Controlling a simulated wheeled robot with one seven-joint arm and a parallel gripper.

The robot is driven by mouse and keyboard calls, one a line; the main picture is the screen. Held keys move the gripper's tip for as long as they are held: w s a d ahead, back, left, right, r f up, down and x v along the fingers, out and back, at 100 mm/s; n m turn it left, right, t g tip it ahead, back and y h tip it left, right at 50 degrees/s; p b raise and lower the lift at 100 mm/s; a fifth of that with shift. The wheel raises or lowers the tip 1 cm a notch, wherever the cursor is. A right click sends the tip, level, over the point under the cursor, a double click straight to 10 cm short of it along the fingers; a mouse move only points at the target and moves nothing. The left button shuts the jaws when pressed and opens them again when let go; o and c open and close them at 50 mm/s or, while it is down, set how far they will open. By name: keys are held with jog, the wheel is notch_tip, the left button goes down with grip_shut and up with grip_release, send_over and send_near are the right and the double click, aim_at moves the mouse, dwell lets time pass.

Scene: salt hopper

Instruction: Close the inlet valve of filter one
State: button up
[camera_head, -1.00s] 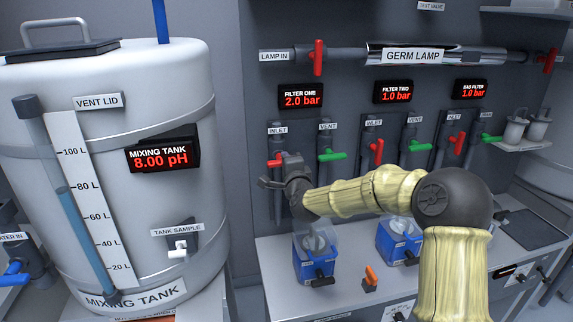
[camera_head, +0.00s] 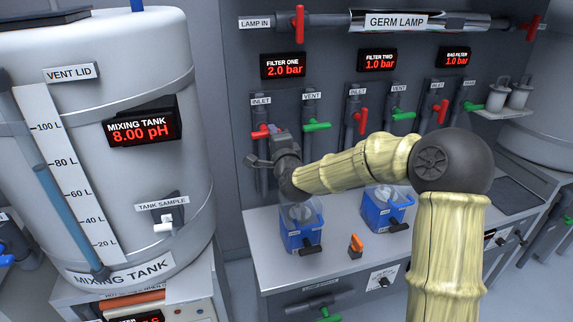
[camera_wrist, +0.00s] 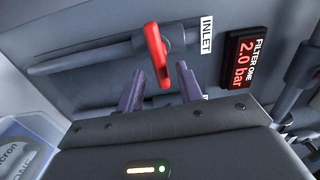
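The red inlet valve handle of filter one (camera_head: 261,133) sits on a dark vertical pipe under the INLET label and points left, crosswise to the pipe. My gripper (camera_head: 262,160) is at this valve, just below and in front of the handle. In the wrist view, the red handle (camera_wrist: 156,50) stands across the pipe, with its near end between the two fingertips of my gripper (camera_wrist: 161,72). The fingers are open, with a visible gap on either side of the handle. The filter one display (camera_head: 283,66) reads 2.0 bar.
The green vent handle (camera_head: 316,127) is close to the right of the inlet. The filter two inlet handle (camera_head: 363,120) is farther right. A blue filter housing (camera_head: 300,238) stands on the counter below my wrist. The mixing tank (camera_head: 190,120) fills the left side.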

jog(key=v, duration=1.4)
jog(key=shift+b, duration=0.3)
jog(key=shift+w, duration=0.1)
jog(key=s+d+f+n+g+h, duration=0.1)
jog(key=s+d+f+n+g, duration=0.25)
jog(key=f, duration=0.25)
jog(key=s+d+f+n+g+h, duration=0.25)
jog(key=f+n+g, duration=0.2)
jog(key=f, duration=0.25)
jog(key=s+d+f+n+g+h, duration=0.1)
jog(key=s+d+f+n+g, duration=0.25)
jog(key=s, duration=0.45)
jog(key=s+d+f+n+g+h, duration=0.1)
jog(key=s+d+f+n+g, duration=0.15)
jog(key=s+d, duration=0.35)
jog(key=w+p+v, duration=0.2)
jog(key=p+v, duration=0.6)
jog(key=w+r+p+v, duration=0.1)
jog(key=w+p+v, duration=0.1)
jog(key=p+v, duration=0.7)
jog(key=shift+r+g, duration=0.35)
jog(key=shift+g, duration=0.05)
jog(key=shift+s+f+y, duration=0.1)
jog(key=shift+y, duration=0.15)
